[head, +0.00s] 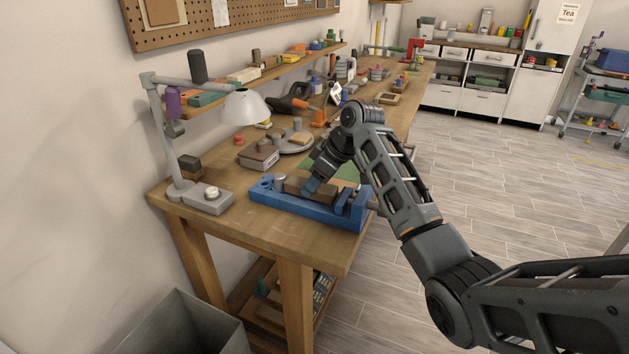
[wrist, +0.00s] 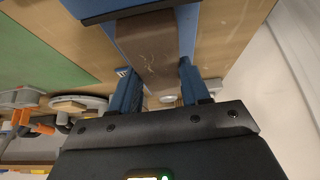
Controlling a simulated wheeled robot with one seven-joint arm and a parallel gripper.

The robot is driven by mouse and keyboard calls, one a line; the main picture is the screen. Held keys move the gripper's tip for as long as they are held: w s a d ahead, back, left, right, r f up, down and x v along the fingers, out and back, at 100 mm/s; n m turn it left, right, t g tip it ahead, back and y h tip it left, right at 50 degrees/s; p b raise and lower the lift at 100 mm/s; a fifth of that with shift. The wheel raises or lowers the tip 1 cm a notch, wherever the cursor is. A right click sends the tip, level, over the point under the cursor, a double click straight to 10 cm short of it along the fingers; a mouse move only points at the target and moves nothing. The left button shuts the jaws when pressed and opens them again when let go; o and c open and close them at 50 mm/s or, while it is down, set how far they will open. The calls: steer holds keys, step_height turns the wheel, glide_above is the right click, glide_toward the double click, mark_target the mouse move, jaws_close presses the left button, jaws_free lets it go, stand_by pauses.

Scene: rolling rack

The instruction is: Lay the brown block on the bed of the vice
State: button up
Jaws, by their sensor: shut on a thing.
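The brown block (wrist: 148,50) is between the two blue fingers of my gripper (wrist: 157,88) in the wrist view, gripped near one end. In the head view the brown block (head: 296,187) lies along the blue vice (head: 304,208), at its bed, between the two ends. My gripper (head: 312,186) reaches down to it from behind and is shut on it. The wrist view also shows part of the blue vice (wrist: 208,35) beside the block. I cannot tell whether the block's underside touches the bed.
A lamp (head: 244,108) with a grey base stands left of the vice on the wooden bench (head: 245,228). A grey box (head: 261,158), a round plate (head: 293,142) and a green mat (head: 345,170) are behind it. A grey bin (head: 185,325) stands on the floor in front.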

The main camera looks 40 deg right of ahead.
steer(key=shift+f, duration=0.35)
steer(key=o, duration=1.1)
steer(key=shift+o, duration=0.2)
steer(key=shift+b+v, duration=0.6)
steer(key=shift+v, duration=3.35)
steer(key=shift+f, duration=0.1)
